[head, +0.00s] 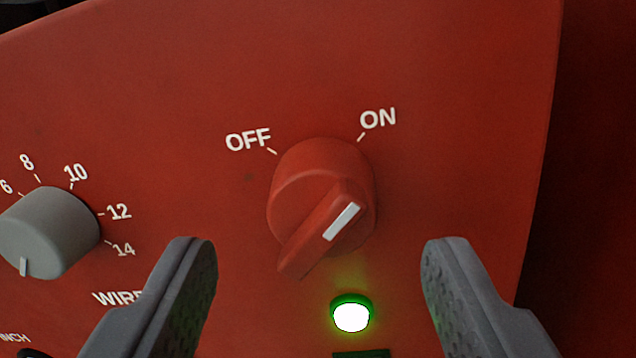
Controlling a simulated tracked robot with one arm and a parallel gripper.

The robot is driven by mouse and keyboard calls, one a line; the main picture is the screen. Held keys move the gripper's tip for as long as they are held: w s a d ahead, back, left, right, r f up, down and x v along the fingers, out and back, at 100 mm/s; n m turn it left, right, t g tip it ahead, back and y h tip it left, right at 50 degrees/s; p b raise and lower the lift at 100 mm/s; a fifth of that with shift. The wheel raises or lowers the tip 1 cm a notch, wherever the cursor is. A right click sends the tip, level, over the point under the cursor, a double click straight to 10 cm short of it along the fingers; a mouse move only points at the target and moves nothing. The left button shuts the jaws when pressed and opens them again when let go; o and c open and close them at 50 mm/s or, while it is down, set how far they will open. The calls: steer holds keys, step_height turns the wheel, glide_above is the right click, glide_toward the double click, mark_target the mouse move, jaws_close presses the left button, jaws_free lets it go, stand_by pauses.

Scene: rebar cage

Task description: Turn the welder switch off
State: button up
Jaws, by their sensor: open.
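The red welder switch (320,195) is a round knob with a raised grip bar and a white pointer mark. It sits in the middle of the red welder panel (450,60). Its bar is tilted, with the white mark toward the upper right, on the side of the ON label (378,119). The OFF label (248,139) is at its upper left. A green lamp (351,314) below the switch is lit. My gripper (320,262) is open and empty. Its two fingers stand apart at the lower left and lower right of the switch, and neither appears to touch it.
A grey dial (48,233) with numbers around it is on the panel at the left, near my left finger. Part of a wire label (119,298) shows beside that finger. The panel ends at an edge on the right, with a dark red area beyond.

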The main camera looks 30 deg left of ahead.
steer(key=shift+x, duration=1.05)
steer(key=shift+c, duration=0.4)
